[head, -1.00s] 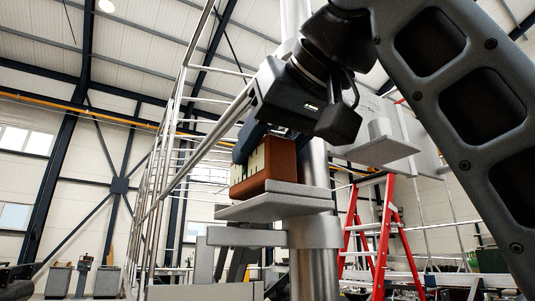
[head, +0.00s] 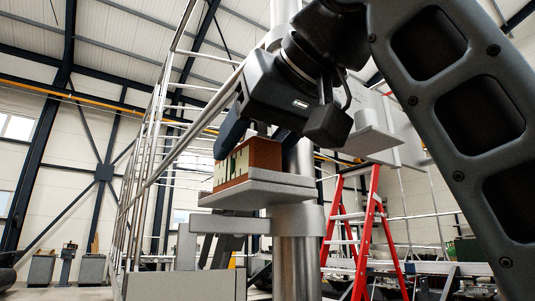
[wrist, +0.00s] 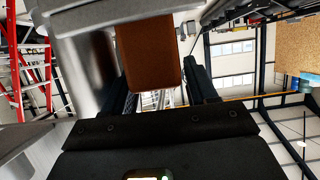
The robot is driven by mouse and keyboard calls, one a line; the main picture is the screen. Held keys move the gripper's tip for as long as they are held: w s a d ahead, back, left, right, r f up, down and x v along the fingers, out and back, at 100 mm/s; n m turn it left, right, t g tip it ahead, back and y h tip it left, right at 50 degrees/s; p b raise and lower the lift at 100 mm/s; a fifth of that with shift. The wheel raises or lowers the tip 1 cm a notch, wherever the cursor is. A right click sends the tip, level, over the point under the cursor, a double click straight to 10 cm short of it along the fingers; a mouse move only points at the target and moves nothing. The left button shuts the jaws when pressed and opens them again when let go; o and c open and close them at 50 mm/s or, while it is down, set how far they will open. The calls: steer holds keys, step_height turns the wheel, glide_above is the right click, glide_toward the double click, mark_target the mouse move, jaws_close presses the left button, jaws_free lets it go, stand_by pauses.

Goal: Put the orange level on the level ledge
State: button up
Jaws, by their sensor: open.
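The orange level shows in the head view as a brown-orange block (head: 252,163) with pale vials on its face. It sits on a grey ledge (head: 270,191) fixed to a metal post. In the wrist view, the level's plain brown side (wrist: 149,55) shows between the two spread fingers of my gripper (wrist: 163,85). I cannot tell whether a finger touches it. The level's far side is hidden.
The metal post (head: 298,245) stands right behind the ledge. A second grey shelf with a short cylinder (head: 372,140) is to the right. A red stepladder (head: 365,230) and silver railings (head: 150,160) stand further back.

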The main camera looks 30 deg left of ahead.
steer(key=b+v, duration=0.3)
steer(key=v, duration=0.8)
steer(key=shift+s+d, duration=0.15)
steer(key=shift+d, duration=0.1)
